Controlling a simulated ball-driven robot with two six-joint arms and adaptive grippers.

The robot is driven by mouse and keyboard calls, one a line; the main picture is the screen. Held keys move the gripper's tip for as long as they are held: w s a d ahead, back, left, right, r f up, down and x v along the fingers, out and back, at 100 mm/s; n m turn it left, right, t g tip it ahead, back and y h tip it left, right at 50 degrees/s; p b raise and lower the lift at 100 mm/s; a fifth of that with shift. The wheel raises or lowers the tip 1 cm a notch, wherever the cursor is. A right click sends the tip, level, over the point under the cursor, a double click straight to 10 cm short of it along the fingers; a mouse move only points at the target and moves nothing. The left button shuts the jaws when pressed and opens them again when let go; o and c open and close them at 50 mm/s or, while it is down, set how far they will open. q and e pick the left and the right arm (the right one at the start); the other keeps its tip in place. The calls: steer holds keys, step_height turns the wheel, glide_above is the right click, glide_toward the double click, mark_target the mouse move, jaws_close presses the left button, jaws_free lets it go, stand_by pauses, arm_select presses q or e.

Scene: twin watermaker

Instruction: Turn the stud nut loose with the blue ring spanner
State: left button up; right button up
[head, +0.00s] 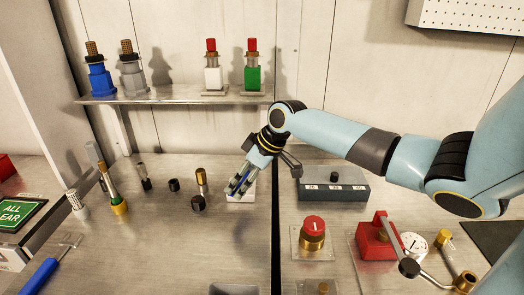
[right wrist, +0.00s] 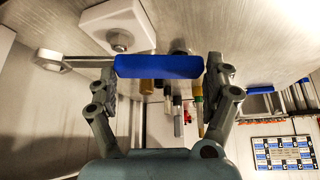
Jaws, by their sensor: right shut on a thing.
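My right gripper (head: 238,184) is over the white plate (head: 246,193) at the middle of the bench. In the right wrist view its two fingers (right wrist: 160,72) are shut on the blue handle of the ring spanner (right wrist: 160,66). The spanner's grey shank runs out to the left and ends in a ring (right wrist: 48,60). The stud nut (right wrist: 120,40) stands on the white plate in that view, and the ring appears apart from it. In the head view the gripper hides the nut and most of the spanner. My left gripper is not in view.
Another blue-handled tool (head: 40,276) lies at the front left. Several small fittings stand left of the plate, including a brass-topped one (head: 201,182). A grey switch box (head: 333,184), a red knob (head: 314,230) and a red valve block (head: 377,238) stand to the right.

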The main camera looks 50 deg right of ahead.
steer(key=shift+m+h, duration=0.3)
steer(key=shift+m, duration=0.3)
steer(key=a, duration=0.2)
steer(key=w+a+f, duration=0.1)
steer(key=a, duration=0.2)
steer(key=a+f, duration=0.1)
steer(key=a, duration=0.1)
steer(key=shift+w+a, duration=0.2)
steer(key=shift+a, duration=0.2)
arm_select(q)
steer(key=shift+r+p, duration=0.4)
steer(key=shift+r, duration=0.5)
arm_select(e)
steer(key=shift+r, duration=0.2)
arm_select(q)
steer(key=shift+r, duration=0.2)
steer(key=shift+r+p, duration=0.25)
steer(key=shift+p, duration=0.15)
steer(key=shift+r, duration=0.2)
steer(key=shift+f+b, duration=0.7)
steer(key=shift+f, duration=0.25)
arm_select(e)
steer(key=shift+f, duration=1.35)
